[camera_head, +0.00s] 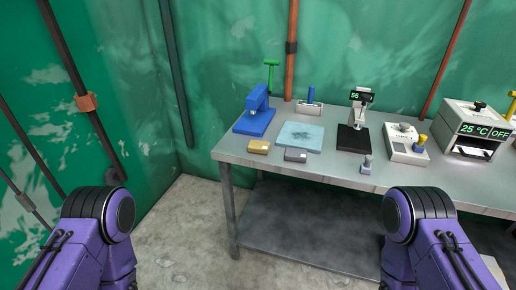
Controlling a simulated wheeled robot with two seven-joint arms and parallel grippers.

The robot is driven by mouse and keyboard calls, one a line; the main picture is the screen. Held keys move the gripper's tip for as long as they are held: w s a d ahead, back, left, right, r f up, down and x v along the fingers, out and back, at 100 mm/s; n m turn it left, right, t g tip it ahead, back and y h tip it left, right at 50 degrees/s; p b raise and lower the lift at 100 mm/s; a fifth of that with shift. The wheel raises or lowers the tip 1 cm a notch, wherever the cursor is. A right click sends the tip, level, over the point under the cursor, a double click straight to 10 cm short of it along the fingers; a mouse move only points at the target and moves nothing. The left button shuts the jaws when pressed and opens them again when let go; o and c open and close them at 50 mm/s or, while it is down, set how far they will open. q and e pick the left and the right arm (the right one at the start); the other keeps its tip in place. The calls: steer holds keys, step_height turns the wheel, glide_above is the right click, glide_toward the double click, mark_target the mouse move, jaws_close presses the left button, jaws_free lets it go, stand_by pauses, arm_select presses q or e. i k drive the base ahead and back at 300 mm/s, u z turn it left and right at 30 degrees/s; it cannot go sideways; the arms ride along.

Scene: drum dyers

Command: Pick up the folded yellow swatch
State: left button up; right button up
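The folded yellow swatch (259,146) looks like a small tan-yellow block. It lies flat on the metal table (232,153) near its front left edge, just in front of a blue press. A similar grey folded piece (295,155) lies to its right, a small gap apart. Only purple links of my two arms show, at the lower left and lower right, apart from the table. Neither of my grippers is in view.
Behind the swatch stand the blue press (256,113) and a pale blue mat (300,136). To the right are a black-based scale (353,139), a small grey weight-like piece (366,165), a white device (405,146) and an oven-like unit (470,128). A lower shelf (300,225) runs underneath.

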mark_target(260, 147)
steer(key=k, duration=0.6)
steer(key=z, duration=0.85)
steer(key=i, duration=1.1)
steer(key=u, duration=0.15)
